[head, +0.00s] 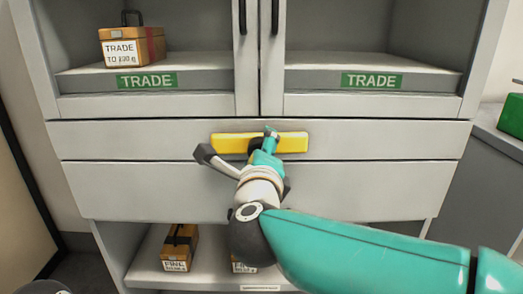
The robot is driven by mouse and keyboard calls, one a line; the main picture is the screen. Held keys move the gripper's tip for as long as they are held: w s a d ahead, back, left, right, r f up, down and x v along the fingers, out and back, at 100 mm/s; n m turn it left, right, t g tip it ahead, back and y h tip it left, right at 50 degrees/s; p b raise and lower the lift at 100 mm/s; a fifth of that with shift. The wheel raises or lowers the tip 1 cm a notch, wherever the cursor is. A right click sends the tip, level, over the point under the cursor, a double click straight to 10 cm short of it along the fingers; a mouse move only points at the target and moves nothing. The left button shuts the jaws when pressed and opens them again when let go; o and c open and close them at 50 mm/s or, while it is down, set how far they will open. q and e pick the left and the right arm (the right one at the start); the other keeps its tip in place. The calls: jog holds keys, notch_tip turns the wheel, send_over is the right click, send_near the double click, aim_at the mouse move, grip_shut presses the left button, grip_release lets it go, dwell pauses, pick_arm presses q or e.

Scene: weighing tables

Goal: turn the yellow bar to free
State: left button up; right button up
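The yellow bar (292,143) lies level across the front of the grey cabinet's upper drawer panel, below the two doors. My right gripper (264,144) is in front of the bar, near its middle, and hides part of it. The hand and wrist cover the fingertips, so I cannot tell whether they are open or shut, or whether they touch the bar. My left gripper is not in view.
The cabinet (120,185) has two black door handles above the bar. An orange TRADE case (132,48) stands on the upper left shelf. Another case (179,248) stands on the low shelf, with one more partly hidden behind my arm. A green object (511,116) sits on the right counter.

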jog(key=s, duration=1.1)
jog(key=shift+a+r, duration=0.15)
jog(key=shift+a, duration=0.05)
